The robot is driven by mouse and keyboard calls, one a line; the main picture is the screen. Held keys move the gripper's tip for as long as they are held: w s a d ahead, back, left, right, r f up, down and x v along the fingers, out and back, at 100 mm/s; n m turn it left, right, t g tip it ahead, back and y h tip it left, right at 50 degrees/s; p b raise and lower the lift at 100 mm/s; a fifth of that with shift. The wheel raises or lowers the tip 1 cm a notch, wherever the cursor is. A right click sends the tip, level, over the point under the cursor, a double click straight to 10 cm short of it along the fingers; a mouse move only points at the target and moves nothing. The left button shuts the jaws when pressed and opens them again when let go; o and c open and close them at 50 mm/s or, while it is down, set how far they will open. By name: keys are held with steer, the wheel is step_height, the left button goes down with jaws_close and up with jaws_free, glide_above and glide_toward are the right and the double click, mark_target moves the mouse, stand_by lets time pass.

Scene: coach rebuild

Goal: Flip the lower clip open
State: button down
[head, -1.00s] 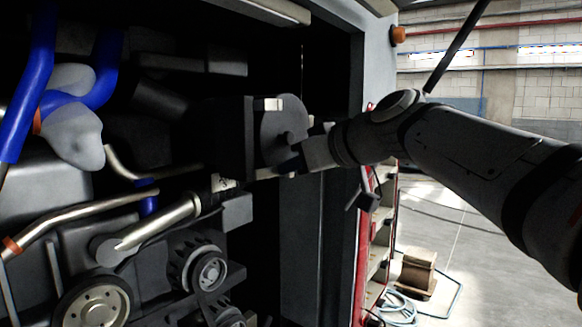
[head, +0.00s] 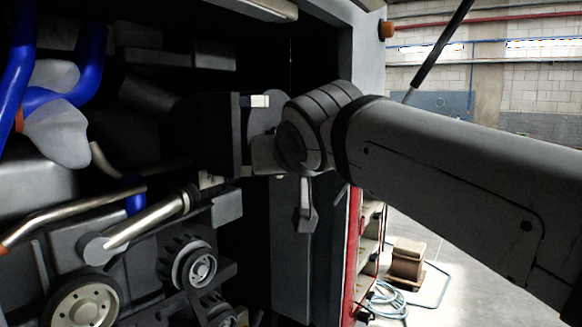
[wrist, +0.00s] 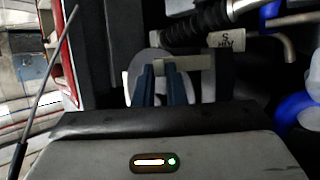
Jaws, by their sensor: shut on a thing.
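A dark round-faced housing (head: 222,135) stands at the engine bay's right side in the head view. A pale upper clip (head: 260,101) sits at its top edge.
A metal pipe (head: 150,218) and pulleys (head: 187,262) are at lower left. The bay's grey side frame (head: 365,60) stands close to my arm.

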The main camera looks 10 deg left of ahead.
mark_target(243, 173)
steer(key=shift+s+a+f+m+g+h+b, duration=0.2)
steer(key=shift+s+a+m+h, duration=0.6)
steer(key=shift+m+h, duration=1.3)
steer(key=shift+s+a+r+m+g+h+b, duration=0.2)
steer(key=shift+s+a+m+h, duration=0.55)
steer(key=shift+m+h, duration=1.35)
steer(key=shift+s+a+f+m+h+b, duration=0.25)
steer(key=shift+s+a+m+h, duration=0.55)
steer(key=shift+m+h, duration=1.3)
steer(key=shift+s+d+n+h, duration=0.2)
steer(key=shift+n+h, duration=0.1)
steer(key=shift+h, duration=0.1)
steer(key=c, duration=1.6)
jaws_free()
steer(key=shift+a+r, duration=0.1)
steer(key=shift+a, duration=0.05)
steer(key=shift+o, duration=0.6)
